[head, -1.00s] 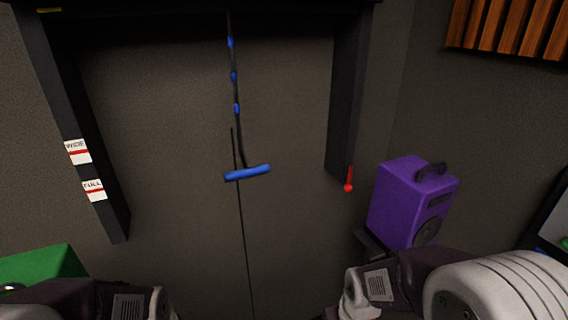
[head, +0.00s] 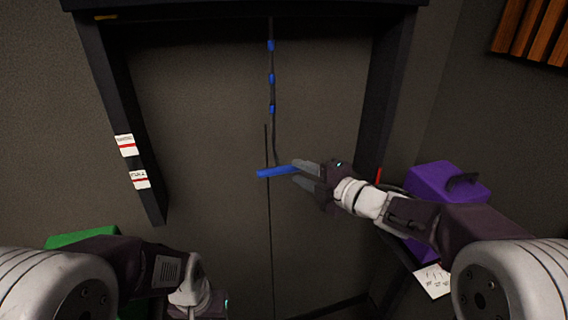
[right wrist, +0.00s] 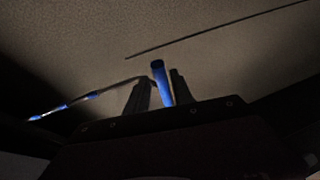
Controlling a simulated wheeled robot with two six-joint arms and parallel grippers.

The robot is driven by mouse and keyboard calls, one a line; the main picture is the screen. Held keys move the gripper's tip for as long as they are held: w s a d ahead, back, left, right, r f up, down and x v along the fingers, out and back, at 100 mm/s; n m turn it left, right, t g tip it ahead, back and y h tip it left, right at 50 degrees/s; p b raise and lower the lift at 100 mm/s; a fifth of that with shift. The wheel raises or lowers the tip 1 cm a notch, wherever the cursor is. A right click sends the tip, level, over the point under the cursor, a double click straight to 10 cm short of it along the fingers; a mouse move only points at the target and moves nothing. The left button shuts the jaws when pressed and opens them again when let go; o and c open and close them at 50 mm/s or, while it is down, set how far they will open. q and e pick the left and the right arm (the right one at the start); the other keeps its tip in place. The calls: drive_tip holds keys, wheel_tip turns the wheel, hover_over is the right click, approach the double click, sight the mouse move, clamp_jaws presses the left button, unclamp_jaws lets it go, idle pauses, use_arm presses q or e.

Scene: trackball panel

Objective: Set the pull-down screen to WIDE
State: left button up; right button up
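The blue pull handle (head: 276,172) hangs on a dark cord with blue bands (head: 271,78) in the middle of a black frame. On the frame's left post are two white labels with red lines, the upper, WIDE (head: 126,145), and the lower, FULL (head: 140,180). The handle hangs near the height of the lower label. My right gripper (head: 306,175) is at the handle's right end, its fingers apart. In the right wrist view the handle (right wrist: 160,80) stands between the fingers, close to the right one. My left gripper (head: 205,302) is low at the bottom edge, its fingers hidden.
A purple speaker-like box (head: 435,185) stands right of the frame, behind my right arm. A red piece (head: 379,175) shows by the right post (head: 395,85). A green box (head: 82,237) is at lower left. A thin dark line runs down the wall below the handle.

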drive_tip(key=p+x, duration=0.1)
drive_tip(key=x, duration=0.6)
clamp_jaws()
idle(1.2)
